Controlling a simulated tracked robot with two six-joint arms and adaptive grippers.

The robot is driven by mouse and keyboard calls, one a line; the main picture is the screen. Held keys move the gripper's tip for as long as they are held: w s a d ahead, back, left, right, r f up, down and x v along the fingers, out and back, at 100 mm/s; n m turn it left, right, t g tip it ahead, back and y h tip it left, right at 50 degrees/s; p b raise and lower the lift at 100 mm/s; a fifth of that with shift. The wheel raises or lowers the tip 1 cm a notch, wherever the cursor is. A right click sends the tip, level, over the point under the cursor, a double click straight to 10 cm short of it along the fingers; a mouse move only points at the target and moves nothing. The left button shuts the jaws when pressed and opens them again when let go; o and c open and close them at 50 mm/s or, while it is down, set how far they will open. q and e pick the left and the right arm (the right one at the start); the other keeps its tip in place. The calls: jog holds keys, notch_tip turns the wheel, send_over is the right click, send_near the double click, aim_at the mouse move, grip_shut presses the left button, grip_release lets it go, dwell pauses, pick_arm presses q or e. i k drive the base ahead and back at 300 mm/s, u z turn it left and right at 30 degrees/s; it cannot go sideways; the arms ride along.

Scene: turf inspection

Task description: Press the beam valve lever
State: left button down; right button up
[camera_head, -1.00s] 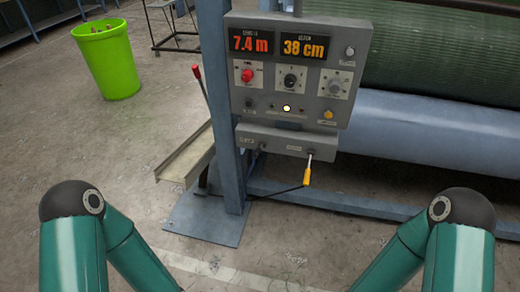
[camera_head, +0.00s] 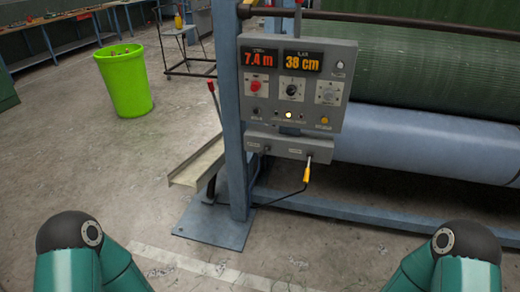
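Two levers show on the machine, and I cannot tell from the labels which is the beam valve lever. One has a yellow handle (camera_head: 307,173) and hangs below the lower grey box (camera_head: 290,147), angled slightly down. The other has a red grip (camera_head: 211,87) on a thin rod and stands left of the blue post (camera_head: 232,120), tilted a little. Above the lower box, the grey control panel (camera_head: 272,104) shows 7.4 m and 38 cm and has a lit yellowish lamp (camera_head: 289,115). Only my two arms' elbows show at the bottom corners; both grippers are out of view.
A green bin (camera_head: 124,85) stands at the left. A metal channel (camera_head: 196,163) and the post's base plate (camera_head: 214,226) stick out near the floor. The green roll (camera_head: 425,65) and pale blue roller (camera_head: 430,145) fill the right. The floor in front is clear.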

aim_at(263, 152)
jog(key=z, duration=0.15)
jog(key=i, duration=1.15)
jog(key=z, duration=0.75)
